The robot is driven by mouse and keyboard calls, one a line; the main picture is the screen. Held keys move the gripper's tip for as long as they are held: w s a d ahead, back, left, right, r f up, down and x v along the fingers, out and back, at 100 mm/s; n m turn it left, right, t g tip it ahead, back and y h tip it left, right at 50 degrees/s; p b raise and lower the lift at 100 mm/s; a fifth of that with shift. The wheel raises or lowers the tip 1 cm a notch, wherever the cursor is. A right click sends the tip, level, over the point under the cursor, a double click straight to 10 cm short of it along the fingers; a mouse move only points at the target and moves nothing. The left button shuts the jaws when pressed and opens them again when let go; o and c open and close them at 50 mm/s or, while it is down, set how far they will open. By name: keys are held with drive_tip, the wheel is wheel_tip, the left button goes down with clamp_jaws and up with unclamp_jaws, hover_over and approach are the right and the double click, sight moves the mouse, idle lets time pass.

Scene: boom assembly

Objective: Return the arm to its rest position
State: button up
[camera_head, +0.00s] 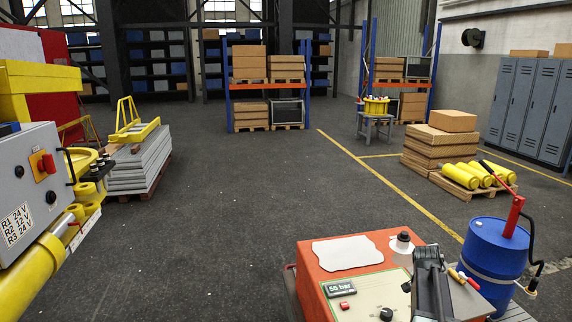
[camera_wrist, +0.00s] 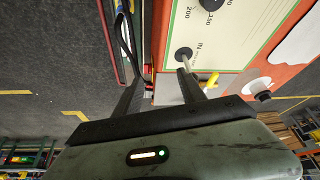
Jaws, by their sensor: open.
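My gripper (camera_wrist: 159,82) is open in the wrist view, its two dark fingers apart with nothing held between them. The fingers point toward the edge of a cream panel (camera_wrist: 222,40) on an orange-red unit. A grey knob (camera_wrist: 183,54) on that panel shows just beyond the right finger; I cannot tell whether they touch. In the head view my dark arm end (camera_head: 430,285) is over the right part of the orange-red unit (camera_head: 318,262) and hides some of its top. The fingertips are not clear there.
A blue drum (camera_head: 494,255) with a red pump handle stands close on the right. A grey control box (camera_head: 35,190) and yellow machinery are at the left. Yellow cylinders (camera_head: 470,175) and boxes lie on a pallet behind. The middle floor (camera_head: 250,200) is clear.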

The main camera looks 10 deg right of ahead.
drive_tip(key=w+a+f+n+y+b, duration=0.1)
drive_tip(key=a+f+n+b, duration=0.15)
drive_tip(key=a, duration=0.75)
drive_tip(key=w+a+f+n+y+b, duration=0.1)
drive_tip(key=w+a+f+b, duration=0.2)
drive_tip(key=a, duration=0.8)
drive_tip(key=s+a+f+n+g+y+b, duration=0.1)
drive_tip(key=s+a+f+n, duration=0.1)
drive_tip(key=s+a+n, duration=0.3)
drive_tip(key=s+a+f+n+g+y+b, duration=0.1)
drive_tip(key=s+a+f+n, duration=0.2)
drive_tip(key=a, duration=1)
drive_tip(key=s+n, duration=0.2)
drive_tip(key=s, duration=0.3)
drive_tip(key=shift+y, duration=0.3)
